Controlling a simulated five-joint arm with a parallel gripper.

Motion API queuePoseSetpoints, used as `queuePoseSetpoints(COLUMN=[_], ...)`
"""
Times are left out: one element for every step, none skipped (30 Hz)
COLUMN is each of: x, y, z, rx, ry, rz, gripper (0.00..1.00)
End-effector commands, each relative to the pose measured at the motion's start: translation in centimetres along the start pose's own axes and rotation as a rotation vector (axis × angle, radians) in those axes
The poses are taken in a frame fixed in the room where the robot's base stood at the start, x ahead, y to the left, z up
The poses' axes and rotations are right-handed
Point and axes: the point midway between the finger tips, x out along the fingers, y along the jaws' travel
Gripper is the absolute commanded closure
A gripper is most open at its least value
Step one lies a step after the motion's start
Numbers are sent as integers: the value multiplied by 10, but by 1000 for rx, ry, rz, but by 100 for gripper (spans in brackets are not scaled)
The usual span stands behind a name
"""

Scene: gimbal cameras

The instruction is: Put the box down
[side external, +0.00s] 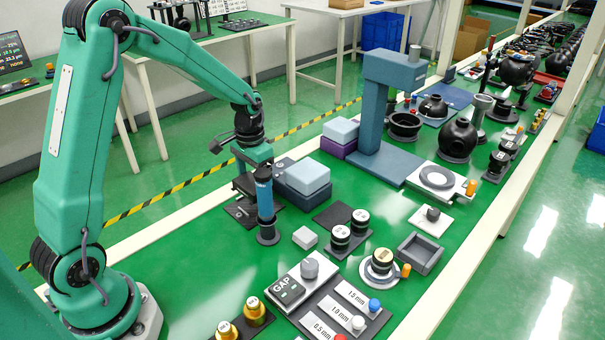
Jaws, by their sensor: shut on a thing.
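A box (307,173) with a pale grey-blue top and a darker lower part is just right of my gripper (250,182). My gripper points down and is shut; its fingers are small, dark and partly behind an upright blue cylinder (265,197) with a dark round foot. That overlap hides where the fingers meet the box. I cannot tell how much gap lies under the box. A dark flat pad (240,213) lies below and left of the gripper.
A second pale box on a purple one (341,130) and a blue-grey gantry stand (395,75) are behind. Black capped cylinders (341,238), a small pale block (305,238) and a gauge panel (288,291) are in front. Green tabletop (205,270) is bare at front left.

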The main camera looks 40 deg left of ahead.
Motion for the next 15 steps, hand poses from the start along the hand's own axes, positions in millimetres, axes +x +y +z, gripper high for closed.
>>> queuePoseSetpoints(x=[-12, -19, -29, -37, -47, -60, -69, -78, -91, -99, -107, -117, -123, -130, -139], y=[0, 0, 0, 0, 0, 0, 0, 0, 0, 0, 0, 0, 0, 0, 0], z=[-1, -1, -1, -1, -2, -1, -1, -1, -1, -1, -1, -1, -1, -1, -1], rx=[0, 0, 0, 0, 0, 0, 0, 0, 0, 0, 0, 0, 0, 0, 0], ry=[7, 6, 7, 8, 9, 9, 9, 8, 8, 7, 8, 7, 5, 6, 6], rz=[-2, -1, -2, -2, -2, -2, -2, -2, -2, -2, -2, -2, -1, -1, -1], gripper=[45, 45, 45, 45, 45, 45, 45, 45, 45, 45, 45, 45, 45, 45, 45])
